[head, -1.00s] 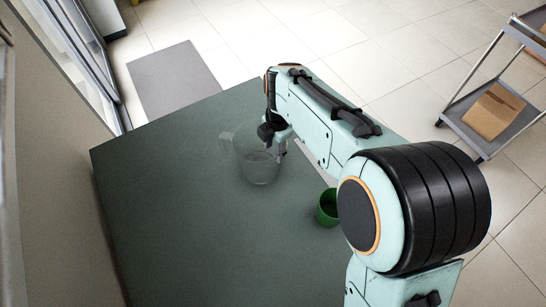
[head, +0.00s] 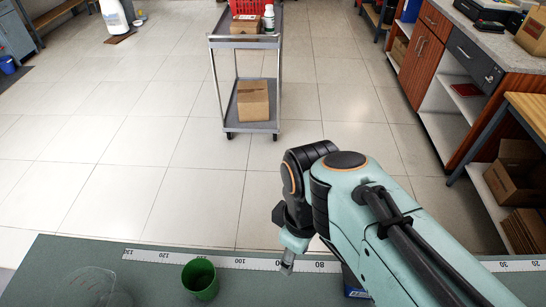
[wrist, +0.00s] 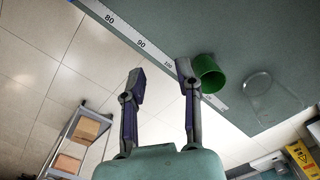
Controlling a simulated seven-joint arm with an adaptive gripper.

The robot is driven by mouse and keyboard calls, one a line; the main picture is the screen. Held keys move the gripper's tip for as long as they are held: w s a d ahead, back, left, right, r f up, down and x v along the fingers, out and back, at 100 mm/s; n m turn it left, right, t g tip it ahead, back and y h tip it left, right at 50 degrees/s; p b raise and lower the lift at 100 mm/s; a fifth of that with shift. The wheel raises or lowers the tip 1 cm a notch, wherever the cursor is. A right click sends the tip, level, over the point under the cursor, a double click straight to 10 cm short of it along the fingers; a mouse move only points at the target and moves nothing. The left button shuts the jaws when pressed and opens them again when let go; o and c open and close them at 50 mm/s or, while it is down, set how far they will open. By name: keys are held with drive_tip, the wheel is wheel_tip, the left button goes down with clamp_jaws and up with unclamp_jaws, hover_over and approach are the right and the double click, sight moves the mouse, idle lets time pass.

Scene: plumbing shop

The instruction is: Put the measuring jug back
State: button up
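The clear measuring jug (head: 97,290) stands on the green worktop at the lower left of the head view, cut off by the bottom edge. It also shows at the right of the wrist view (wrist: 275,98). My gripper (head: 287,264) is over the worktop's far edge, to the right of the jug and apart from it. In the wrist view the two fingers (wrist: 160,76) are spread with nothing between them. The green cup (head: 200,280) lies between the jug and my gripper in the head view.
A measuring strip (head: 160,257) runs along the worktop's far edge. A blue object (head: 354,285) is partly hidden behind my arm. Beyond are open tiled floor, a cart (head: 247,42) with boxes, and cabinets (head: 425,60) at the right.

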drive_tip(key=s+d+f+m, duration=0.1)
drive_tip(key=s+d+m, duration=0.5)
drive_tip(key=m, duration=0.4)
drive_tip(key=shift+s+d+f+y, duration=0.15)
drive_tip(key=shift+s+f+y, duration=0.2)
drive_tip(key=shift+s, duration=0.25)
